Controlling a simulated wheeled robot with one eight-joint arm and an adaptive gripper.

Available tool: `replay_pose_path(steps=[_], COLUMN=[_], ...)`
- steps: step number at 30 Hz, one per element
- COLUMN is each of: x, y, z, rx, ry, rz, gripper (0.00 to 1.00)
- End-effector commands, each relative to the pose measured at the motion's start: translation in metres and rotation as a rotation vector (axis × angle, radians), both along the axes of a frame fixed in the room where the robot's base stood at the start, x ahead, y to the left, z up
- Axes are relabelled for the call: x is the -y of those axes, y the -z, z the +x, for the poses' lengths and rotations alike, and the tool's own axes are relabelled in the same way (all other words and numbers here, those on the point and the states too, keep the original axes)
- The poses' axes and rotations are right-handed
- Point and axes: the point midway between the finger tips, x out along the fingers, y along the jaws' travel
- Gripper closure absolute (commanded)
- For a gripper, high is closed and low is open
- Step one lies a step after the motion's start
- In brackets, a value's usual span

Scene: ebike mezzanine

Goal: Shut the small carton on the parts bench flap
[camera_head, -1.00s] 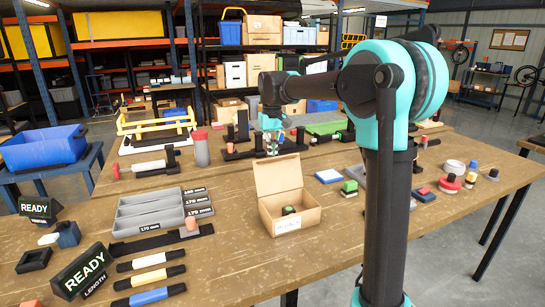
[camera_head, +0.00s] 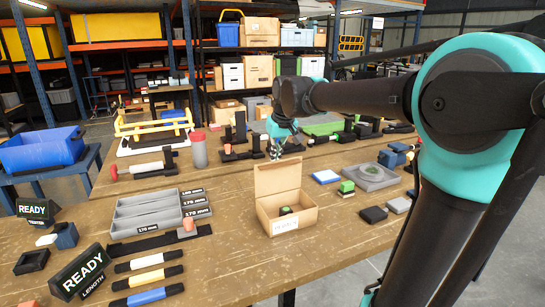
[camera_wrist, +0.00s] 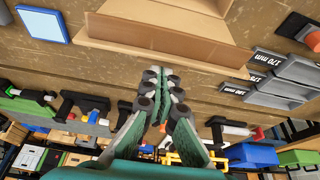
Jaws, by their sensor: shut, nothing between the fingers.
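The small cardboard carton (camera_head: 289,219) stands on the wooden parts bench, with its lid flap (camera_head: 278,178) raised nearly upright at the back. A dark thing with a green top (camera_head: 285,211) lies inside it. My gripper (camera_head: 279,151) is just behind and above the flap's top edge, and it looks apart from it. In the wrist view, my gripper (camera_wrist: 160,76) is shut and empty, pointing toward the carton (camera_wrist: 165,27), which fills the top middle. The exact gap between fingertips and flap is hard to tell.
A grey compartment tray (camera_head: 150,214) lies left of the carton. A grey cylinder (camera_head: 199,150) stands behind, to the left. The bench in front of the carton is clear.

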Motion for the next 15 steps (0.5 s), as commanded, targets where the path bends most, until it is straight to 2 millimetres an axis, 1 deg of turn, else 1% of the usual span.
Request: replay_pose_path(steps=[1, 8, 15], x=[0.003, 0.013, 0.024], y=[-0.001, -0.003, 0.000], z=[-0.007, -0.031, -0.055], rx=[0.038, 0.219, 0.414], ry=[0.001, 0.001, 0.002], rz=[0.016, 0.092, 0.173], gripper=[1.00, 1.00, 1.00])
